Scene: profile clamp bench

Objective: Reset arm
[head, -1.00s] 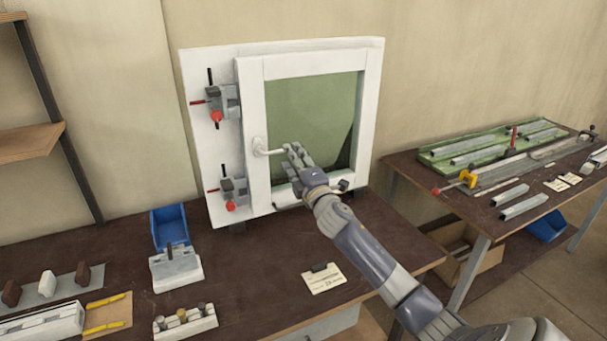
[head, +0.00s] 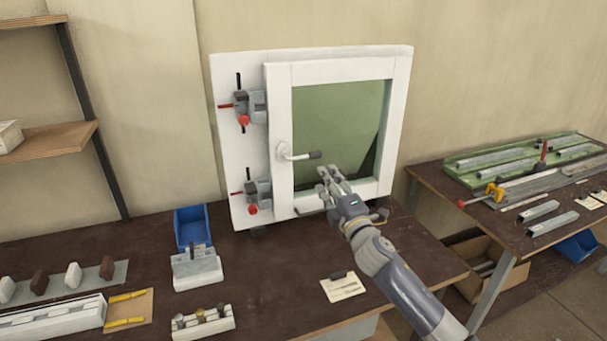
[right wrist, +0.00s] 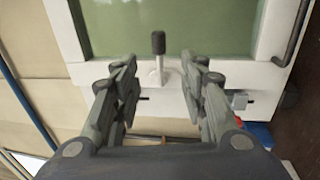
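My right gripper (head: 331,176) is in front of the lower part of the green pane (head: 335,125), below and to the right of the handle. In the right wrist view its fingers (right wrist: 160,75) are spread apart with nothing between them. The handle (head: 300,155) sits on the left side of the white window frame (head: 278,110) and points right, with a dark grip end. In the right wrist view the handle (right wrist: 158,60) lies beyond the fingertips, apart from them. My left gripper is not in view.
Two clamps with red knobs, an upper (head: 243,105) and a lower (head: 254,195), are on the white board's left side. A blue bin (head: 192,228), a grey-white block (head: 196,270) and a paper card (head: 342,287) are on the dark bench (head: 270,285). A second table (head: 480,215) stands right.

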